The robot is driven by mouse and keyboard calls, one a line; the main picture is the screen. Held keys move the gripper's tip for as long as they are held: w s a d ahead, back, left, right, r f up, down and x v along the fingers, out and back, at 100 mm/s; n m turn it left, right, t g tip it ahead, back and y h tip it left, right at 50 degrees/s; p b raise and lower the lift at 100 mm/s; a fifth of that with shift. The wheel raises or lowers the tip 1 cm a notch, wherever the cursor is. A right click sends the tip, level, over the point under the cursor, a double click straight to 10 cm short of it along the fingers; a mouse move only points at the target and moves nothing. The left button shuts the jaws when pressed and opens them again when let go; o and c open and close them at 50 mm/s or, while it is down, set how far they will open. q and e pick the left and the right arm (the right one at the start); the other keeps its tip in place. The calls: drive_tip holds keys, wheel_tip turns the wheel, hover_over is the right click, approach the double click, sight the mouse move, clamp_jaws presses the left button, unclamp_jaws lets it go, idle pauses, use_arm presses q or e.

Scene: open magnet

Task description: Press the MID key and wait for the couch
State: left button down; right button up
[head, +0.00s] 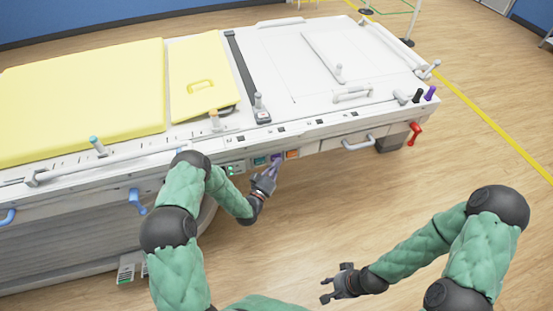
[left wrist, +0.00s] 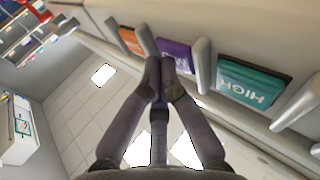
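The couch (head: 180,140) has a row of coloured keys on its near side. The purple key (head: 277,158) sits between the teal key (head: 260,161) and the orange key (head: 293,154). In the left wrist view the teal key (left wrist: 252,82) reads HIGH upside down; the purple key (left wrist: 175,52) has small lettering, partly hidden, that I cannot read surely. My left gripper (head: 274,165) has its fingers together, tips at the purple key; they also show in the left wrist view (left wrist: 160,66). I cannot tell whether they touch. My right gripper (head: 331,284) is open and empty, away from the couch.
Raised grey guards (left wrist: 202,62) stand between the keys. A green-lit panel (head: 232,169) is left of them. A blue lever (head: 137,200), a grey handle (head: 359,142) and a red lever (head: 414,133) stick out from the couch side. The floor at right is clear.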

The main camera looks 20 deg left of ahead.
use_arm(q)
drive_tip(key=shift+s+d, duration=0.4)
drive_tip(key=shift+s, duration=0.2)
drive_tip(key=shift+s+d+p, duration=0.25)
drive_tip(key=shift+s+d, duration=0.45)
drive_tip(key=shift+s, duration=0.35)
drive_tip(key=shift+s+d+p, duration=0.2)
drive_tip(key=shift+s+d, duration=0.5)
drive_tip(key=shift+s, duration=0.35)
drive_tip(key=s+d, duration=0.3)
drive_tip(key=s, duration=0.2)
drive_tip(key=shift+d+p, duration=0.2)
drive_tip(key=shift+p, duration=0.1)
idle(2.9)
